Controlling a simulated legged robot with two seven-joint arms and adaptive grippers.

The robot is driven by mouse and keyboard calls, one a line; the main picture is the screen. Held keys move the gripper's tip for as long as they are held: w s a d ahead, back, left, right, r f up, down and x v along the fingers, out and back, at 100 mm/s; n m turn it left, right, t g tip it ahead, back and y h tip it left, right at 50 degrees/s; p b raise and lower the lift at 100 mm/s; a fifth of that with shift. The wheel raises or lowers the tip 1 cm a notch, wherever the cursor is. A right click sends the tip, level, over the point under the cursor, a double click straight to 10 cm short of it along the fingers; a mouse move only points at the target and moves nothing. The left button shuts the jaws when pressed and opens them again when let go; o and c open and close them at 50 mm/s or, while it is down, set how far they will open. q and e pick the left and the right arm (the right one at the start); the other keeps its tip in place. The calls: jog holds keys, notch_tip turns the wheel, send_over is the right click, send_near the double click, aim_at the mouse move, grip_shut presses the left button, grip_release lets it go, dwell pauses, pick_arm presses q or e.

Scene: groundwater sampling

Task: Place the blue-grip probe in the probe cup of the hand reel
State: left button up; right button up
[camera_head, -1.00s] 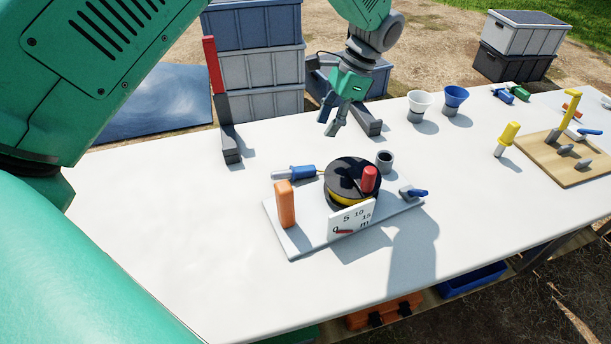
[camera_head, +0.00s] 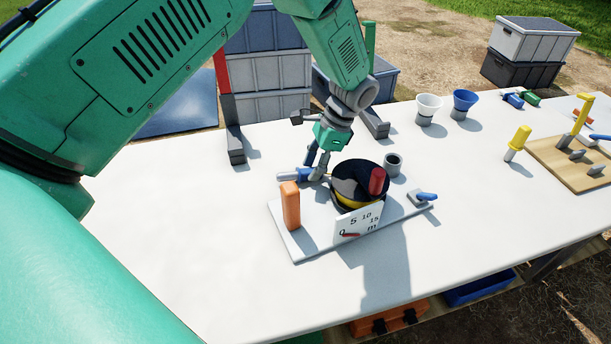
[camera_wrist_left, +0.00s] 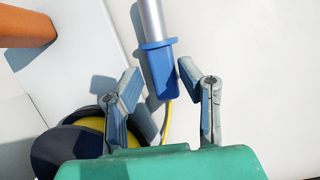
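The blue-grip probe (camera_head: 288,176) lies beside the reel drum, behind the orange post. In the left wrist view its blue grip (camera_wrist_left: 161,72) and grey metal shaft (camera_wrist_left: 150,20) show, with a yellow cable leaving the grip. My left gripper (camera_head: 314,172) is down at the probe. In the left wrist view its fingers (camera_wrist_left: 160,68) are apart, one on each side of the grip, with a visible gap on the left. The hand reel (camera_head: 310,242) has a black drum with yellow cable and a red knob. The grey probe cup (camera_head: 394,161) stands behind the drum, with a dark opening. My right gripper is out of view.
An orange post (camera_head: 290,206) and a scale plate (camera_head: 358,222) rise from the reel base. A grey stand with a red upright (camera_head: 235,145) is behind. White (camera_head: 428,105) and blue (camera_head: 464,102) funnels stand back right. The table's left front is clear.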

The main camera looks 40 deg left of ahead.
pick_arm(q)
jog(key=shift+x, duration=0.8)
jog(key=shift+a+f, duration=0.1)
jog(key=shift+a, duration=0.3)
jog(key=c, duration=0.7)
jog(key=shift+d, duration=0.3)
grip_shut()
